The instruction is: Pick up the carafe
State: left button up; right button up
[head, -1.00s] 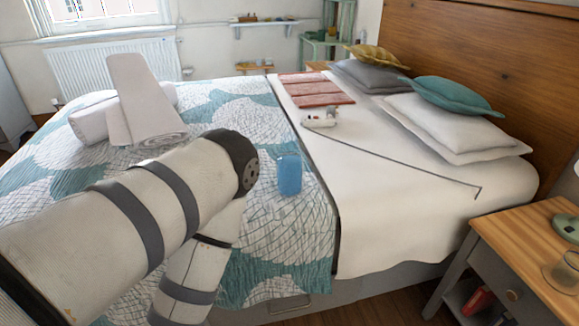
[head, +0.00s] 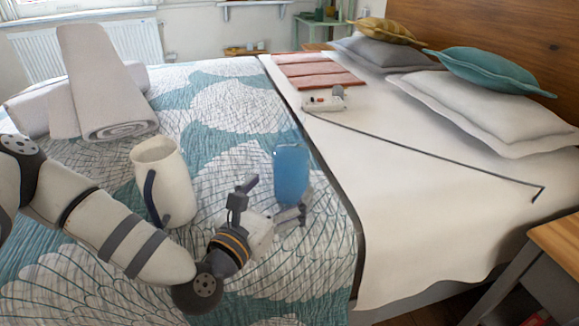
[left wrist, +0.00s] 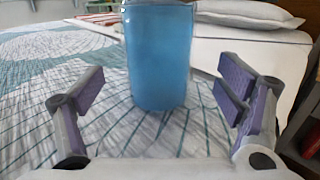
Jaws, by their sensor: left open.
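The carafe (head: 291,172), a blue translucent vessel, stands upright on the patterned bed cover, right of the middle in the head view. It also shows in the left wrist view (left wrist: 158,52), its top cut off by the frame. My left gripper (head: 272,200) is open and empty, low over the cover on the near side of the carafe. In the left wrist view its fingers spread to either side, with the carafe centred beyond them. Contact cannot be made out. My right gripper is out of view.
A white jug (head: 172,183) with a dark blue handle stands left of the gripper, close to my left arm. Towels (head: 100,90) lie at the far left. A white power strip (head: 323,101) with a dark cable lies on the white sheet, which is otherwise mostly clear nearby.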

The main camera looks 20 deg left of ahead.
aim_at(291, 174)
pick_arm(q)
jog(key=w, duration=0.5)
jog(key=shift+w+d+f, duration=0.2)
jog(key=shift+w+d, duration=0.1)
jog(key=shift+w, duration=0.05)
jog(key=shift+c, duration=0.6)
jog(key=c, duration=1.8)
jog(key=shift+r, duration=0.1)
jog(key=shift+c, duration=0.3)
